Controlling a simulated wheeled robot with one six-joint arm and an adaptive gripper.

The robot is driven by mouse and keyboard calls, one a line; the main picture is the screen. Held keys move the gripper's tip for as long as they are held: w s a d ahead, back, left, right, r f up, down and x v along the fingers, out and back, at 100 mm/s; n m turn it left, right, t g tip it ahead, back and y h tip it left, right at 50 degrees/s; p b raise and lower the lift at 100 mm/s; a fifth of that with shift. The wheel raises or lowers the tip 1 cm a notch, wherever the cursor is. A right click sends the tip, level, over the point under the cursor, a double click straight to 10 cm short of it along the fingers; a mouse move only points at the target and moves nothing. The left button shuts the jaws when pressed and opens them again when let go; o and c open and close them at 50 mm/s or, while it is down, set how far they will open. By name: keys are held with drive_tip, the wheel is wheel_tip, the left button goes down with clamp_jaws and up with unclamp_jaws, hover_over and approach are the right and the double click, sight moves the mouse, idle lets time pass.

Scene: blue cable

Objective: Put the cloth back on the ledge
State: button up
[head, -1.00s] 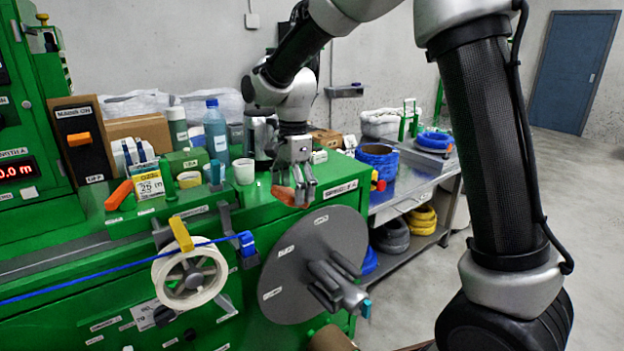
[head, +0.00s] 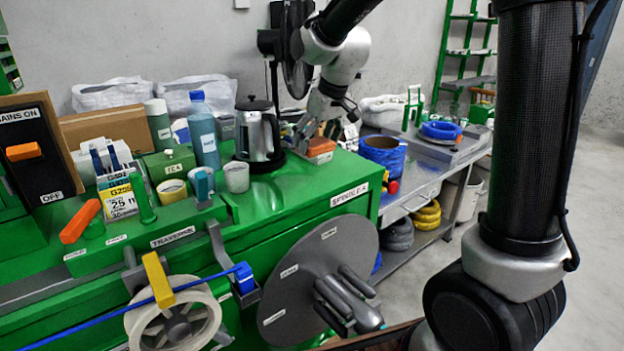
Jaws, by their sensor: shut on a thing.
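The cloth (head: 320,146) is a small orange-brown piece at the back right of the green machine top, just right of the kettle. My gripper (head: 304,139) comes down from above and is shut on the cloth, at its left side. The fingers partly hide it. A pale strip shows below the cloth; I cannot tell whether the cloth rests on something or hangs just above it. The ledge is not clearly told apart from the green machine top (head: 290,198).
A steel kettle (head: 258,135) stands close left of my gripper. A white cup (head: 237,176), tape rolls and bottles (head: 203,130) crowd the top further left. A blue cable coil (head: 382,152) is on the grey bench to the right. The green top in front is clear.

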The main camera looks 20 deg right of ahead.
sight(324, 149)
wheel_tip(324, 149, down, 10)
drive_tip(key=shift+w+r, duration=0.1)
drive_tip(key=shift+w, duration=0.05)
idle(0.3)
drive_tip(key=o, duration=0.9)
drive_tip(key=v, duration=1.1)
drive_tip(key=shift+s+d+r, duration=0.15)
drive_tip(key=shift+s+r, duration=0.2)
drive_tip(key=shift+r, duration=0.15)
drive_tip(key=s+d+m, duration=0.1)
drive_tip(key=s+d, duration=0.3)
drive_tip(key=s, duration=0.4)
drive_tip(key=s+d+r+m+h, duration=0.1)
drive_tip(key=s+d, duration=0.3)
drive_tip(key=s, duration=0.5)
drive_tip(key=s+d+r+m, duration=0.1)
drive_tip(key=s+d+m, duration=0.1)
drive_tip(key=s+d, duration=0.3)
drive_tip(key=shift+s+m+h, duration=0.3)
drive_tip(key=shift+s+h, duration=0.1)
drive_tip(key=shift+s, duration=1.4)
